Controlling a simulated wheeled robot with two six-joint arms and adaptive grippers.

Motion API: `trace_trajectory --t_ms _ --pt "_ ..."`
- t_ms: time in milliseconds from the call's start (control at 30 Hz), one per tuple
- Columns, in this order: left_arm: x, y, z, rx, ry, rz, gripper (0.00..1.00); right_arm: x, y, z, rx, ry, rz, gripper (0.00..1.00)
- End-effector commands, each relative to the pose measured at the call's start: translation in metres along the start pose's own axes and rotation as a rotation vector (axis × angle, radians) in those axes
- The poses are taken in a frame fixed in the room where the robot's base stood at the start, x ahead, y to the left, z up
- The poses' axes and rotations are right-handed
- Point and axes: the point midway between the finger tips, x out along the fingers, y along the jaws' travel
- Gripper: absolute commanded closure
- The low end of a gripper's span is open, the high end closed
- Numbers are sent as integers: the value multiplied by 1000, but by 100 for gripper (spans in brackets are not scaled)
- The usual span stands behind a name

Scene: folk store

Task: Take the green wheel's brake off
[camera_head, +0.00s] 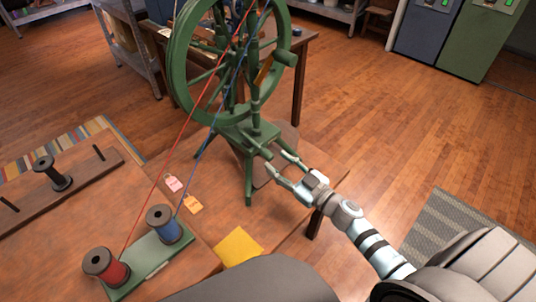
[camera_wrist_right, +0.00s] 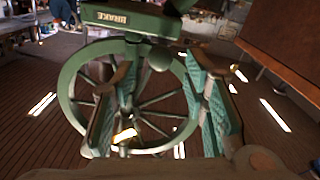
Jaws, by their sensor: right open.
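The green spinning wheel (camera_head: 181,62) stands on the table at the back, with its large spoked rim upright; the rim also shows in the right wrist view (camera_wrist_right: 68,88). A green bar marked "BRAKE" (camera_wrist_right: 122,20) lies across the top of the wrist view. A rounded green knob (camera_wrist_right: 160,57) shows just below the bar, between the finger lines. My right gripper (camera_head: 277,162) is open at the wheel's lower front, its fingers either side of a short green peg (camera_head: 265,153). I cannot tell whether the fingers touch it. My left gripper is not in view.
A red spool (camera_head: 106,268) and a blue spool (camera_head: 163,223) stand on a green holder at the table's front, with threads running up to the wheel. Two paper tags and a yellow cloth (camera_head: 238,246) lie nearby. A dark spool (camera_head: 53,173) stands at left.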

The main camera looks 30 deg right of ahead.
Motion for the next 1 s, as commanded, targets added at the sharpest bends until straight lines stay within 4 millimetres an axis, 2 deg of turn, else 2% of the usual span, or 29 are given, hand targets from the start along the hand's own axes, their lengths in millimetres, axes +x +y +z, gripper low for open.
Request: trace_trajectory --t_ms 100,233,367,567,600,833,1000 --pt "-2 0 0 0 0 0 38 28 1 -1 1 1 3 59" --pt "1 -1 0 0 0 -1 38 47 1 1 0 -1 2 59" --pt "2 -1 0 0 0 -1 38 55 0 1 0 -2 1 59" --pt "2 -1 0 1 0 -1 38 56 0 1 -1 -3 1 59" --pt "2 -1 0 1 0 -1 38 56 0 1 -1 -3 1 61" --pt "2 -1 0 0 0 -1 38 56 0 1 -1 -3 2 98" --pt "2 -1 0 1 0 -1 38 55 1 1 -1 -3 2 100"
